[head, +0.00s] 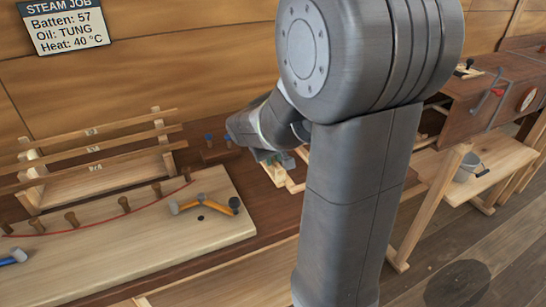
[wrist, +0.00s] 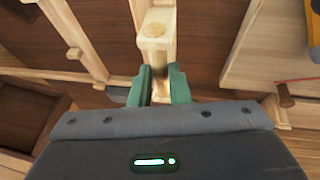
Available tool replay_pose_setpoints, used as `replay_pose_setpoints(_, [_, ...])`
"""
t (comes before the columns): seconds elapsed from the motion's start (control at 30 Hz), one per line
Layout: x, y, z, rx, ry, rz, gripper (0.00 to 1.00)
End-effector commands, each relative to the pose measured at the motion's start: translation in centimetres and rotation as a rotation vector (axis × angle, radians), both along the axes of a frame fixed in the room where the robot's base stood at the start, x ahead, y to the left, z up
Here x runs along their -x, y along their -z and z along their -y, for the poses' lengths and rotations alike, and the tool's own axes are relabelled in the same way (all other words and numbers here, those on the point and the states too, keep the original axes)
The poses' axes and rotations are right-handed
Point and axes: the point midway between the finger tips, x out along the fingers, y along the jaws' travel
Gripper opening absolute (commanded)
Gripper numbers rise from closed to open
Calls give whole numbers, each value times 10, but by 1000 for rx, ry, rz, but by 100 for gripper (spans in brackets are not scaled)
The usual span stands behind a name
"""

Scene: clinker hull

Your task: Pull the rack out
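A pale wooden frame, which looks like the rack, shows in the head view (head: 277,174) beside my gripper, mostly hidden behind my arm. In the wrist view its upright wooden end piece (wrist: 157,42) stands at top centre, with a round peg end on its top. In the head view my gripper (head: 287,160) is partly hidden by my own arm.
A dark wooden box with a red-handled lever (head: 488,100) and a round dial stands at right. A grey bucket (head: 470,167) sits on the bench below it. At left are a batten stand (head: 95,180) and a pale board (head: 130,240) with pegs and tools.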

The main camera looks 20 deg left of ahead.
Motion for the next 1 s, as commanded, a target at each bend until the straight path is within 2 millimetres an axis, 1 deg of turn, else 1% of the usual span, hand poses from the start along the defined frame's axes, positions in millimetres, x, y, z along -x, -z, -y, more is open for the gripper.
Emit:
replay_pose_setpoints(0.27, [3,1,-3,-1,-2,0,0])
replay_pose_setpoints(0.5, [28,3,-25,0,-5,1,0])
replay_pose_setpoints(0.63, [38,2,-33,0,-3,0,0])
replay_pose_setpoints(0.73, [41,1,-36,0,-1,1,0])
replay_pose_setpoints(1.0, [41,0,-36,0,0,1,0])
